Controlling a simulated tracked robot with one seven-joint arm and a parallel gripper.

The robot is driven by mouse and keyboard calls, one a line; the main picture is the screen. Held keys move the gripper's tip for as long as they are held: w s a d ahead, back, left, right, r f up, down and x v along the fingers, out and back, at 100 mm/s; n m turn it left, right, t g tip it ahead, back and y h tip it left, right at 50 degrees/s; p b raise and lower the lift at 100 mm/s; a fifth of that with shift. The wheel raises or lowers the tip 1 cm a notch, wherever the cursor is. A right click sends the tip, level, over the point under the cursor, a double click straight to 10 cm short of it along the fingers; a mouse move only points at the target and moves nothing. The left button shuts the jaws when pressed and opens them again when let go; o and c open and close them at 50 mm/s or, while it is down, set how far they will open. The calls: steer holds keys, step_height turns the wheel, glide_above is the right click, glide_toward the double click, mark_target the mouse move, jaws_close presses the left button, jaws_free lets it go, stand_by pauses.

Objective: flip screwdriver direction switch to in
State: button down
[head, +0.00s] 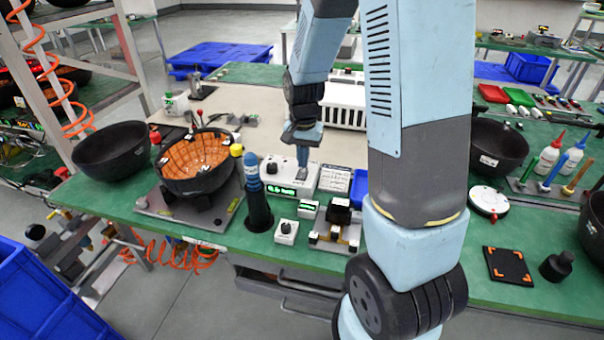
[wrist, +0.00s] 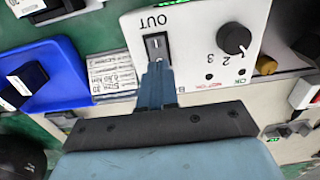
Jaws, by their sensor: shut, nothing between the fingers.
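The screwdriver controller is a white box with a green display (head: 283,189) on the green bench. In the wrist view its white panel (wrist: 193,22) carries a dark rocker switch (wrist: 156,44) with "OUT" printed at its upper end and a round black knob (wrist: 234,38) to the right. My gripper (head: 302,174) is shut and empty, pointing down at the box. In the wrist view my fingertips (wrist: 157,68) lie at the lower end of the switch and hide that part. I cannot tell whether they touch it or which way the rocker is tilted.
A blue and black screwdriver (head: 253,180) stands upright in a dark holder left of the box. A bowl with orange lining (head: 196,156) sits further left. A blue tray (wrist: 52,68) and a printed label card (wrist: 110,75) lie beside the panel in the wrist view.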

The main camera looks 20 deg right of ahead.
steer(key=shift+f, duration=0.85)
stand_by(0.7)
steer(key=shift+r, duration=3.5)
steer(key=shift+r, duration=0.1)
steer(key=s+r+n+t, duration=0.5)
steer(key=s+r+n, duration=0.1)
steer(key=s+r, duration=1.3)
steer(key=shift+s+n+t, duration=0.3)
steer(key=shift+s+n, duration=0.1)
steer(key=shift+s, duration=0.6)
